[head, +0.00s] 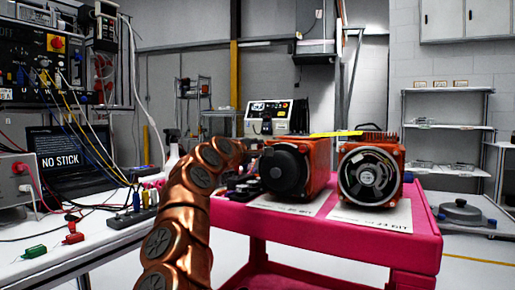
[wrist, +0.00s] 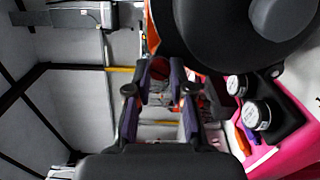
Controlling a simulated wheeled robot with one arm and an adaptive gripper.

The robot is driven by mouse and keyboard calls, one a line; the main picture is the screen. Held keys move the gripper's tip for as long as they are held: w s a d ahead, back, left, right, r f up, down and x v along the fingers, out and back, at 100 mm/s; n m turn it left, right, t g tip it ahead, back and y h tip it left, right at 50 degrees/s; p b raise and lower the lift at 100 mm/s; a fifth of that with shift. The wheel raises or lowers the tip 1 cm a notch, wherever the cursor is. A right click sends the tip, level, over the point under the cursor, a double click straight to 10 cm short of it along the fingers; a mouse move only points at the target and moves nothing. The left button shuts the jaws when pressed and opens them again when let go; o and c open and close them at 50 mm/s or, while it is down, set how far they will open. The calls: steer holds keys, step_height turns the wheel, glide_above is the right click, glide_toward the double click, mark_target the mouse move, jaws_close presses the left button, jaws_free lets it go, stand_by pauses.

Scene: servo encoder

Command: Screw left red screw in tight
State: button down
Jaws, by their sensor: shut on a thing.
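My gripper (wrist: 160,80) is in the middle of the wrist view, with its two dark purple fingertips closed on a small red screw (wrist: 159,68). The screw sits at the side of the left red motor (head: 318,169), whose round black cover fills the top right of the wrist view. How deep the screw sits cannot be told. In the head view my copper arm reaches to the left side of that motor, and the fingertips and screw are too small or hidden to make out.
A second red motor (head: 372,176) with an open round front stands on the right of the pink cart (head: 416,225). Black parts with round silver tops (wrist: 248,99) lie on the cart near my gripper. A white bench (head: 92,238) with cables and a laptop (head: 80,152) is at the left.

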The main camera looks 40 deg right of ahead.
steer(key=m, duration=0.6)
steer(key=shift+f, duration=0.1)
steer(key=m, duration=0.6)
steer(key=shift+w+a+b, duration=0.1)
steer(key=shift+b, duration=0.2)
stand_by(0.3)
steer(key=c, duration=1)
jaws_free()
steer(key=v, duration=1.2)
